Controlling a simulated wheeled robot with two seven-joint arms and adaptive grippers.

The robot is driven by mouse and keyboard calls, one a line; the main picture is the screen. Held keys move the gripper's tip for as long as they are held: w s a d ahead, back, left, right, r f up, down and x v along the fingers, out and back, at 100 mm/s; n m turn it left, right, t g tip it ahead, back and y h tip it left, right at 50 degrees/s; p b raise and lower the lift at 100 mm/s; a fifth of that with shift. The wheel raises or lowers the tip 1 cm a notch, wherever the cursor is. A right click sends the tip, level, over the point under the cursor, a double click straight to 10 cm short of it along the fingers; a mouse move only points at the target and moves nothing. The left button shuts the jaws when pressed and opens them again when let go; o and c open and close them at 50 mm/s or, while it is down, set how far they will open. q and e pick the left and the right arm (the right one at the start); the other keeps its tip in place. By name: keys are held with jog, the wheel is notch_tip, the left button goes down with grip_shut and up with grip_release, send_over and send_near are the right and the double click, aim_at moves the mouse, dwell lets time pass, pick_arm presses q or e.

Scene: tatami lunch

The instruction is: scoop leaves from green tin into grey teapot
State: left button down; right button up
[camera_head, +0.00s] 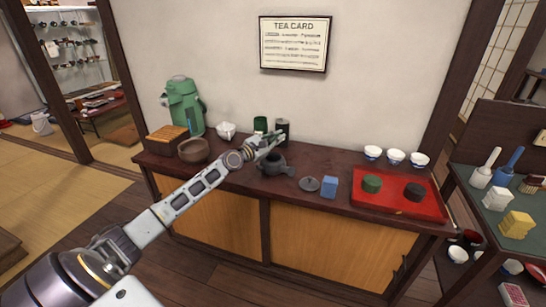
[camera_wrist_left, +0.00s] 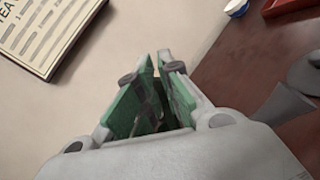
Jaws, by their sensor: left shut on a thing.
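The green tin (camera_head: 260,124) stands at the back of the dark counter, against the wall. The grey teapot (camera_head: 272,163) sits in front of it without its lid; a round grey lid (camera_head: 309,184) lies to its right. Part of the teapot shows at the right edge of the left wrist view (camera_wrist_left: 304,72). My left gripper (camera_head: 276,140) is above and behind the teapot, close to the tins. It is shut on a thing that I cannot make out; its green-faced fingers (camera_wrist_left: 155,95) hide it. No scoop shows clearly. My right gripper is out of view.
A dark canister (camera_head: 282,126) stands beside the green tin. A brown bowl (camera_head: 194,150), white pot (camera_head: 226,131) and green flask (camera_head: 184,104) are left. A blue block (camera_head: 329,187) and red tray (camera_head: 387,204) with cups behind it are right. The counter's front edge is clear.

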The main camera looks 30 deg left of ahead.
pick_arm(q)
jog(key=shift+s+d+f, duration=0.1)
jog(key=shift+d, duration=0.2)
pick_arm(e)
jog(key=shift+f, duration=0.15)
pick_arm(q)
jog(key=shift+d+f+m, duration=0.1)
jog(key=shift+f+m, duration=0.1)
jog(key=shift+m, duration=0.2)
jog(key=shift+s+d+f+m+b, duration=0.1)
jog(key=shift+d+f+m+b, duration=0.2)
jog(key=shift+b, duration=0.15)
jog(key=shift+f, duration=0.15)
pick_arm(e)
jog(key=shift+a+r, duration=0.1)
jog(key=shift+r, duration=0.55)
pick_arm(q)
jog(key=shift+d+f, duration=0.1)
jog(key=shift+f, duration=0.1)
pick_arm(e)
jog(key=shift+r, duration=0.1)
pick_arm(q)
jog(key=shift+s+d+f+m+b, duration=0.1)
jog(key=shift+d+f+m+b, duration=0.2)
jog(key=shift+m+b, duration=0.2)
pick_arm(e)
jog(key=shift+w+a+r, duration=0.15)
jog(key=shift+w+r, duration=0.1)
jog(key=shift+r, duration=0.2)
